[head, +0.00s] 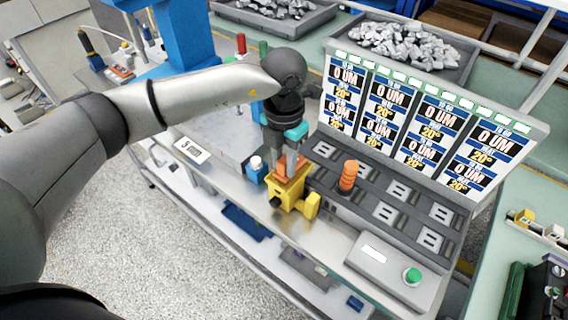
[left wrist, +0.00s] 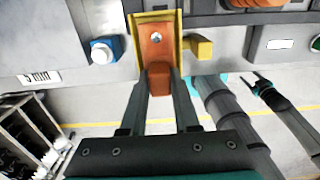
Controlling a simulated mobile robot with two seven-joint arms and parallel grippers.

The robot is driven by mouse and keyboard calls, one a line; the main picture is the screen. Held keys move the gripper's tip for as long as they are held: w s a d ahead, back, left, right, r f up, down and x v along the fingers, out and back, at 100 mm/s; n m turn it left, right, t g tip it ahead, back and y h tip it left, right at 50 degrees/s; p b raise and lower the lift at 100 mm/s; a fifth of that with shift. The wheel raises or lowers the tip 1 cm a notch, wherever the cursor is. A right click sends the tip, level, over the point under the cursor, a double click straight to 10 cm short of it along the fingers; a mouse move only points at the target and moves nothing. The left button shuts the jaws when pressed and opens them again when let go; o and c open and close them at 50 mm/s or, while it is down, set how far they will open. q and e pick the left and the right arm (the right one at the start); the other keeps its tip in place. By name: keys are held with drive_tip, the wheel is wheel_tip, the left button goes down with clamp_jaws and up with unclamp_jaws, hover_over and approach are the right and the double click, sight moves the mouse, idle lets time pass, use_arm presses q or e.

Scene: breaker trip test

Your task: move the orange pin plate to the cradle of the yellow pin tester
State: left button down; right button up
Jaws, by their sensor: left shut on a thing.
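The yellow pin tester (head: 286,196) stands near the front edge of the grey bench, left of the sloping display panel. My left gripper (head: 288,158) points down over it. In the left wrist view, the orange pin plate (left wrist: 157,45) lies within the yellow frame of the tester (left wrist: 133,30). The fingers of my left gripper (left wrist: 160,90) are shut on the orange block at the plate's near end. Whether the plate rests fully on the cradle is hard to tell. A dark two-pronged end (left wrist: 262,82), which may be my right gripper, shows small at the right of that view.
A blue block with a white knob (head: 256,164) stands just left of the tester. An orange ribbed cylinder (head: 348,176) stands on the dark slotted bed to the right. A grey box with a green button (head: 398,270) is at the front right. Metal-filled trays (head: 335,20) lie behind.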

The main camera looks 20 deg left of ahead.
sight(284, 160)
use_arm(q)
drive_tip(key=shift+f, duration=0.55)
drive_tip(key=shift+f, duration=0.15)
drive_tip(key=c, duration=0.6)
unclamp_jaws()
drive_tip(key=shift+c, duration=0.2)
wheel_tip(284, 160, up, 12)
drive_tip(key=shift+r, duration=0.2)
